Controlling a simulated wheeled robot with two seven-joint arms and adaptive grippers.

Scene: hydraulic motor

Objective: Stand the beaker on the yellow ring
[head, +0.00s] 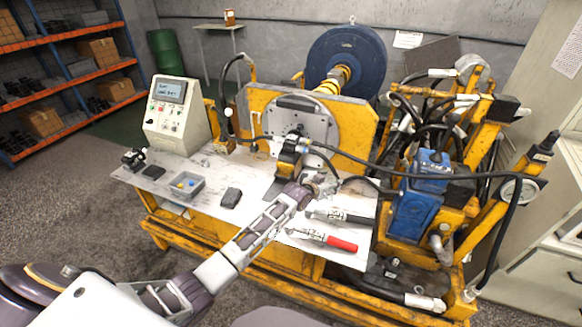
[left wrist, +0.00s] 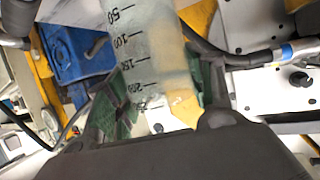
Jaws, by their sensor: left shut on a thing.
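The clear beaker (left wrist: 152,55) with black graduation marks fills the middle of the left wrist view. My left gripper (left wrist: 160,100) is shut on it, with a green-padded finger on each side. In the head view my left gripper (head: 318,184) is over the workbench, in front of the motor's round plate. The beaker is too small and cluttered there to make out clearly. My right gripper is not in view.
The white bench top (head: 255,181) holds a grey tray (head: 187,185), a dark block (head: 231,197), a black-handled tool (head: 340,215) and a red-handled tool (head: 325,239). A control box (head: 175,115) stands at left. A blue block (head: 415,205) and black hoses crowd the right.

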